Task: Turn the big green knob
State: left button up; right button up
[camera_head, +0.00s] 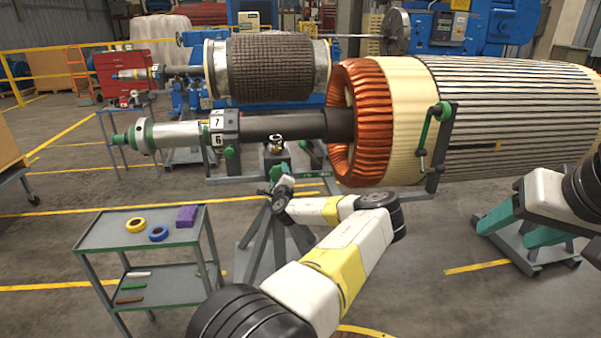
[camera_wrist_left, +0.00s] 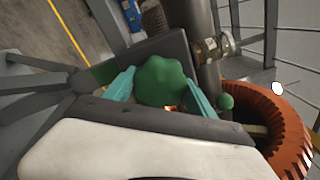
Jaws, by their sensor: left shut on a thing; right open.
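The big green knob (camera_wrist_left: 162,80) is lobed and sits in the middle of the left wrist view, below a grey block on the stand. The teal fingers of my left gripper (camera_wrist_left: 162,90) are on either side of it, closed on it. In the head view my left gripper (camera_head: 277,180) is at the top of the stand, under the dark rotor shaft (camera_head: 285,125); the knob is mostly hidden there. My right gripper (camera_head: 520,228) is at the right, its teal fingers apart and empty, below the striped rotor body.
The large rotor with orange windings (camera_head: 372,130) lies over the stand, just above my left arm. A grey cart (camera_head: 100,236) with tape rolls and a purple box stands at the left.

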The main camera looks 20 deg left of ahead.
pick_arm(q)
jog(key=shift+n, duration=0.3)
jog(key=n, duration=0.4)
jog(key=shift+r, duration=0.1)
jog(key=n, duration=0.9)
jog(key=shift+n, duration=0.3)
jog(key=n, duration=0.9)
jog(key=shift+s, duration=0.1)
jog(key=n, duration=1.2)
